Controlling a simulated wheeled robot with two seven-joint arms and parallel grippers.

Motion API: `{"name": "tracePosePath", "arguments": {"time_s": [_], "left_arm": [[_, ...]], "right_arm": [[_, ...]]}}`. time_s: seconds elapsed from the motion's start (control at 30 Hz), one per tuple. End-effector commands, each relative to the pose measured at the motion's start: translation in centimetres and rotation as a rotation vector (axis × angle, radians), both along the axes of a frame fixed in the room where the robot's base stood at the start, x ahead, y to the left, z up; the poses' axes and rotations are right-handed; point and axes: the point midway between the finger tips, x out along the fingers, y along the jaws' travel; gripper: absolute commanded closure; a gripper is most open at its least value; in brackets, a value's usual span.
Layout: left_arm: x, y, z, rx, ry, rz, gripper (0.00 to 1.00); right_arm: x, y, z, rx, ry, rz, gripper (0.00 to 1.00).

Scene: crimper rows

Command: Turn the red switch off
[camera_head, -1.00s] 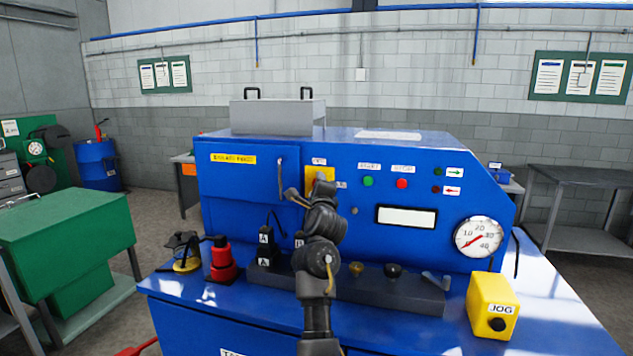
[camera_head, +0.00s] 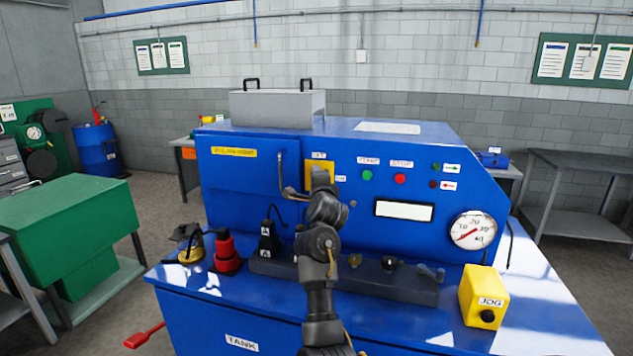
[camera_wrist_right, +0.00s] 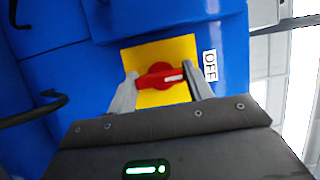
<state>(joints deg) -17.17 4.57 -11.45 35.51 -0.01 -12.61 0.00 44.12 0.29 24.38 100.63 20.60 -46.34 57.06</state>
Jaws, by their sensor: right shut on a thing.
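The red switch (camera_wrist_right: 160,76) is a rotary handle on a yellow plate (camera_wrist_right: 142,55) on the blue machine front. In the right wrist view its handle lies nearly crosswise, with its white mark toward the OFF label (camera_wrist_right: 210,66). My right gripper (camera_wrist_right: 162,80) is shut on the switch, one finger at each end of the handle. In the head view the right gripper (camera_head: 319,180) covers the switch, and part of the yellow plate (camera_head: 320,164) shows above it. My left gripper is not in view.
A bent door handle (camera_head: 281,172) stands out just left of the gripper. Below are a dark block (camera_head: 390,288) with small knobs, a red-and-black part (camera_head: 227,255) and a yellow JOG box (camera_head: 484,290). Green and red buttons (camera_head: 400,179) and a gauge (camera_head: 473,231) are to the right.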

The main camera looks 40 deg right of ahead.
Motion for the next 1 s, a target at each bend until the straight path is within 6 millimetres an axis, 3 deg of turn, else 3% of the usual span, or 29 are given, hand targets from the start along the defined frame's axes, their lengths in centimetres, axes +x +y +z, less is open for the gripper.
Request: {"name": "tracePosePath", "arguments": {"time_s": [0.13,0.17,0.33,0.67,1.0], "left_arm": [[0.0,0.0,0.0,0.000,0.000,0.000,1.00],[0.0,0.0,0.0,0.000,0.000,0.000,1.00],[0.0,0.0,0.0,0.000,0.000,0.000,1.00],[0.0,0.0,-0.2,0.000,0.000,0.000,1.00],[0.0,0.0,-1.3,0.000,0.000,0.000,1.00]], "right_arm": [[0.0,0.0,-0.2,0.000,0.005,0.002,0.72],[0.0,0.1,-0.2,0.000,0.005,0.002,0.48],[0.0,0.0,-0.2,0.000,0.004,0.002,0.27],[-0.3,0.2,-0.1,0.001,0.001,0.001,0.27],[-5.2,3.5,0.0,0.001,-0.003,0.003,0.27]]}}
